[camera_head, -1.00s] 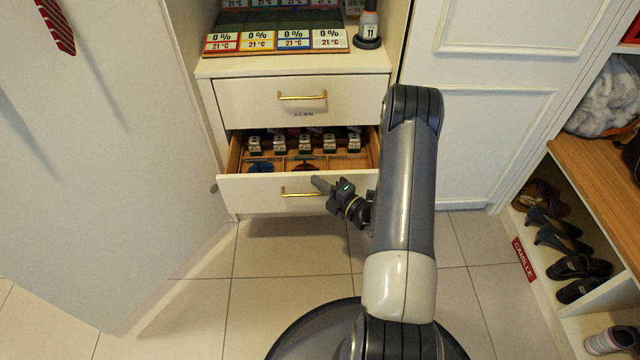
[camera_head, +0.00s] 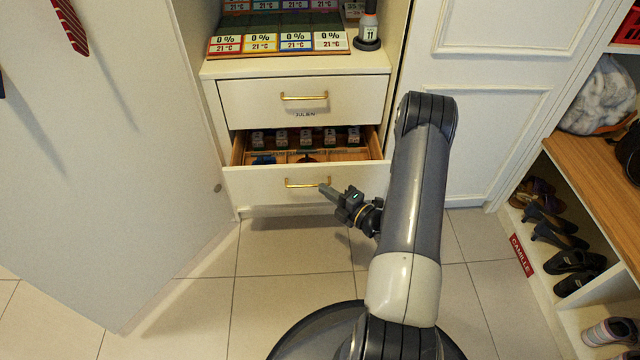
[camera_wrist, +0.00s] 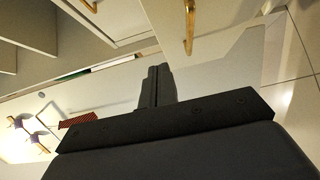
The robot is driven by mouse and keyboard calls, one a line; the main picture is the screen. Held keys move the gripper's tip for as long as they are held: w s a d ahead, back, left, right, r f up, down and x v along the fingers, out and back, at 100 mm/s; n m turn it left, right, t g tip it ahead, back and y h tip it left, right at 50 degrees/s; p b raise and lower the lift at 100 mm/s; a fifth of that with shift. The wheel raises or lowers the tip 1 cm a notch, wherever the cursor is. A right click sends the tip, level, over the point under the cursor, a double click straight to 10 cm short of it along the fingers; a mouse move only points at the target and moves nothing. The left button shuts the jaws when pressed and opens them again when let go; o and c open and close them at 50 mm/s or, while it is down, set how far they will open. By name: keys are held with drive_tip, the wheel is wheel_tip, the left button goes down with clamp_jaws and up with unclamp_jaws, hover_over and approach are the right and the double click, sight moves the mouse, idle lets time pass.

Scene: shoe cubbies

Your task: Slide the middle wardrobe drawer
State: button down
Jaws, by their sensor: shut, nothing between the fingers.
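The wardrobe's upper drawer (camera_head: 250,103) is closed, with a gold handle (camera_head: 304,97) and the label JULIEN below it. The drawer beneath it (camera_head: 255,186) stands partly open, with a row of small labelled items and wooden dividers inside. I cannot tell which one counts as the middle. My gripper (camera_head: 324,188) is shut and empty, its tip at the right end of the lower drawer's gold handle (camera_head: 300,183); contact is unclear. In the wrist view the shut fingers (camera_wrist: 157,84) point toward a pale panel, beside a gold handle (camera_wrist: 189,26).
An open white door (camera_head: 120,190) stands at the left with a red striped tie (camera_head: 70,27). A shoe cubby (camera_head: 575,165) with several shoes stands at the right. A panelled door (camera_head: 490,130) lies right of the drawers. Tiled floor (camera_head: 200,315) is clear in front.

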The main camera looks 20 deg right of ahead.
drive_tip(key=p+v, duration=0.1)
drive_tip(key=v, duration=0.7)
drive_tip(key=shift+w+d+f, duration=0.1)
